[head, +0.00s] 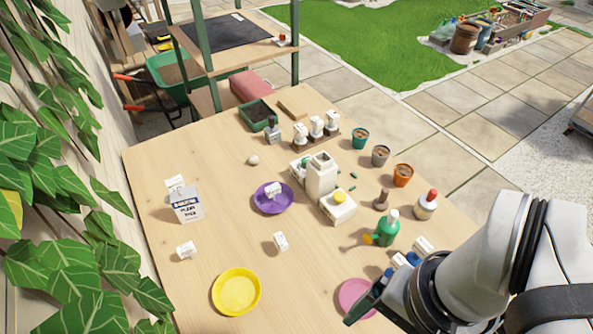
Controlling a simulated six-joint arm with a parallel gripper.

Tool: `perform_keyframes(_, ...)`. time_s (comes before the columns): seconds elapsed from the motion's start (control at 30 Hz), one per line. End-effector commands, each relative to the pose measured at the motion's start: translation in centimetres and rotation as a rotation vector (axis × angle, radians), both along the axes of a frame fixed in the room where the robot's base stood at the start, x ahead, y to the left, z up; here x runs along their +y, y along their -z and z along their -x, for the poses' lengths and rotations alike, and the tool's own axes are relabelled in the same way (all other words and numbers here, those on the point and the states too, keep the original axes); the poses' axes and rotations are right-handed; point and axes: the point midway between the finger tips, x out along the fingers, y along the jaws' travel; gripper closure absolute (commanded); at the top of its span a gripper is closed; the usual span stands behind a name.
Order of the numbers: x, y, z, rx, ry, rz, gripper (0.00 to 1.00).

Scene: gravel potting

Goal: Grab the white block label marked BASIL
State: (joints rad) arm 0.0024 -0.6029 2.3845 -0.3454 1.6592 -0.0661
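Several small white block labels stand or lie on the wooden table (215,165). One white block (185,250) is at the left front, one (281,241) is near the middle, and one (273,190) lies on the purple plate (267,204). Another white block (175,184) is behind the printed box (187,207). The lettering on the blocks is too small to read, so I cannot tell which says BASIL. My gripper (366,305) is at the lower right, by the pink plate (352,300). One dark finger shows; whether it is open is unclear.
A yellow plate (236,292) is at the front. Blue-topped items (412,258) sit beside my arm. The table's left front is mostly clear.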

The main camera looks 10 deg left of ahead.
Motion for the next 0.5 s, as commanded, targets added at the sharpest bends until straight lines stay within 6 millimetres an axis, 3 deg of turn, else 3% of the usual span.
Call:
perform_keyframes(0.13, -1.2, -0.5, -3.2, 0.105, -0.511, 0.197, 0.15)
perform_keyframes(0.27, -0.7, -1.0, -7.5, 0.207, -0.969, 0.375, 0.15)
perform_keyframes(0.37, 1.3, -1.3, -11.4, 0.3, -1.326, 0.526, 0.15)
perform_keyframes(0.5, 7.0, -1.1, -16.4, 0.459, -1.801, 0.762, 0.15)
